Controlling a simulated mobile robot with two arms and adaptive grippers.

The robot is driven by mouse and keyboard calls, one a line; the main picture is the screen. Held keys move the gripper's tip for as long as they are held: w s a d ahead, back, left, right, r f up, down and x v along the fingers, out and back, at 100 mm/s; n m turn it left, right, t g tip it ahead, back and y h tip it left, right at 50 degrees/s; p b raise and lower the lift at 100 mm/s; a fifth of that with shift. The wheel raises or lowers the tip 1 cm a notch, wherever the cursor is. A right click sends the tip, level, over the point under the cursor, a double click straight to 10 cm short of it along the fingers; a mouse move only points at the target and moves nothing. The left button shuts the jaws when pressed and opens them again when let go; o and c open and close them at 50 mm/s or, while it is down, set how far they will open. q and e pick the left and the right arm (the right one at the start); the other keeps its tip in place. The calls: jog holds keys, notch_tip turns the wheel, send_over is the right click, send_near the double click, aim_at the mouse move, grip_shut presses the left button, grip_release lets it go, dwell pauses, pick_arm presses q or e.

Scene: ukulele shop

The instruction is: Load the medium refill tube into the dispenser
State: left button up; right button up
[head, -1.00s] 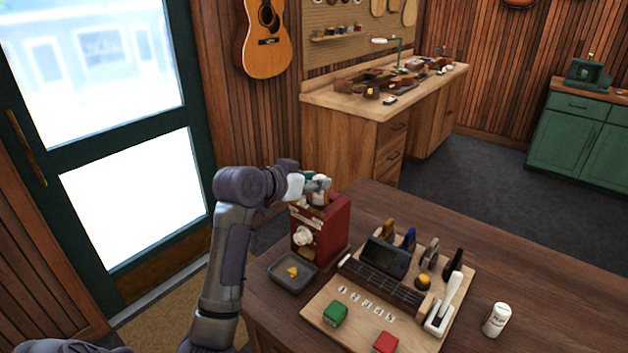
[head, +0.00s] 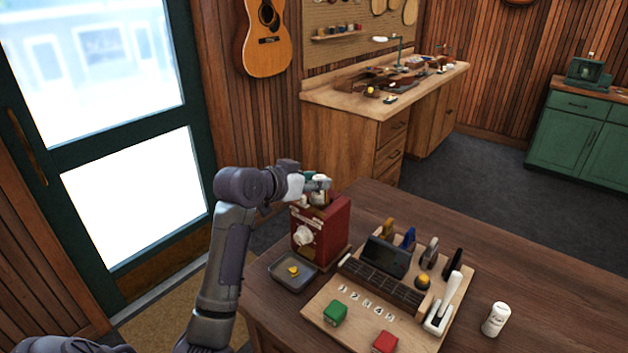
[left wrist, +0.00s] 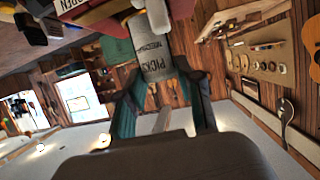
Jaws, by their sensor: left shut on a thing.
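The red dispenser (head: 322,235) stands on the dark wooden counter, with a white knob on its front. My left gripper (head: 319,184) is just above the dispenser's top and is shut on the medium refill tube (left wrist: 150,38). The tube is pale, and its label reads PICKS MEDIUM in the left wrist view. In the head view the gripper and its size hide most of the tube. I cannot tell whether the tube's lower end is in the dispenser's top or only above it. My right gripper is not in view.
A grey tray (head: 282,282) with a yellow pick (head: 293,270) sits before the dispenser. A white bottle (head: 496,319) stands farther right.

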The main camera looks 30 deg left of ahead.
pick_arm(q)
jog(key=shift+p, duration=0.3)
jog(key=shift+f+b, duration=0.35)
jog(key=shift+f, duration=0.2)
dwell(0.5)
jog(key=o, duration=0.9)
jog(key=shift+c, duration=0.2)
jog(key=shift+p+v, duration=0.55)
jog(key=shift+v, duration=0.3)
jog(key=p+v, duration=0.3)
jog(key=v, duration=0.6)
jog(key=shift+s+p, duration=0.25)
jog(key=shift+p, duration=0.1)
